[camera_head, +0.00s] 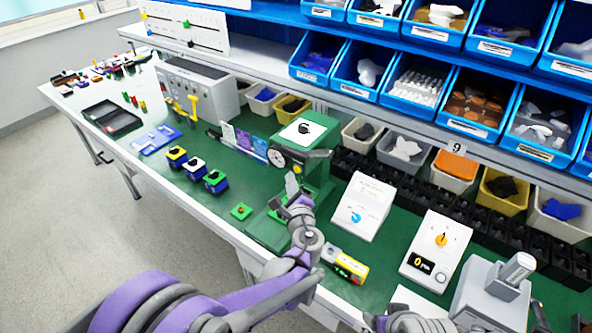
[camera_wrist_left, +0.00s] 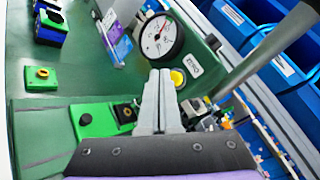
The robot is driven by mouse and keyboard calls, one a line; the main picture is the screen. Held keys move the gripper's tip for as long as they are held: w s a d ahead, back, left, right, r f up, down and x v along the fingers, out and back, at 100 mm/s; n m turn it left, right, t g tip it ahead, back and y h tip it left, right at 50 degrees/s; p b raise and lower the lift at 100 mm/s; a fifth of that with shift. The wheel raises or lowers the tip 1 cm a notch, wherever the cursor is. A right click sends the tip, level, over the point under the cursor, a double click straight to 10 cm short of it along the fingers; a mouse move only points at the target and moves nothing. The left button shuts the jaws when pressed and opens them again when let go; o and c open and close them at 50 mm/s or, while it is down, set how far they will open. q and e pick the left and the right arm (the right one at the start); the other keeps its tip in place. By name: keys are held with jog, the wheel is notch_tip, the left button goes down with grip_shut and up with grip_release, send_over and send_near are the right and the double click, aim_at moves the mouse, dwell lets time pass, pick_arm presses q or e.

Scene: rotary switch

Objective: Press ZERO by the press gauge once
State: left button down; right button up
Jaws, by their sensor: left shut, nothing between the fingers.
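The press gauge (camera_wrist_left: 160,37), a round white dial with a dark rim and a red needle, is on the green press (camera_head: 312,178). It also shows in the head view (camera_head: 277,157). In the left wrist view, a white ZERO label (camera_wrist_left: 195,66) is right of and below the dial. A round yellow button (camera_wrist_left: 178,78) lies just below the label. My left gripper (camera_wrist_left: 160,73) is shut and empty. Its tips appear close to the button's left side in the picture; I cannot tell whether they touch it. In the head view the left gripper (camera_head: 293,186) is in front of the press.
A white box with a blue knob (camera_head: 355,216) and another with an orange knob (camera_head: 441,240) stand right of the press. A yellow-and-red block (camera_head: 345,265) lies near the table's front edge. Small switch blocks (camera_head: 196,168) stand to the left. Blue bins are above.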

pick_arm(q)
jog(key=shift+w, duration=0.1)
dwell(0.6)
jog(key=shift+w+d, duration=0.25)
jog(key=shift+w+d, duration=0.2)
jog(key=shift+w, duration=0.15)
dwell(0.7)
jog(key=shift+s, duration=0.1)
jog(key=shift+s+a, duration=0.45)
jog(key=shift+s, duration=0.15)
jog(key=shift+s, duration=0.1)
jog(key=shift+s+a, duration=0.75)
jog(key=shift+s, duration=0.25)
jog(key=shift+s+a, duration=0.7)
jog(key=shift+s, duration=0.3)
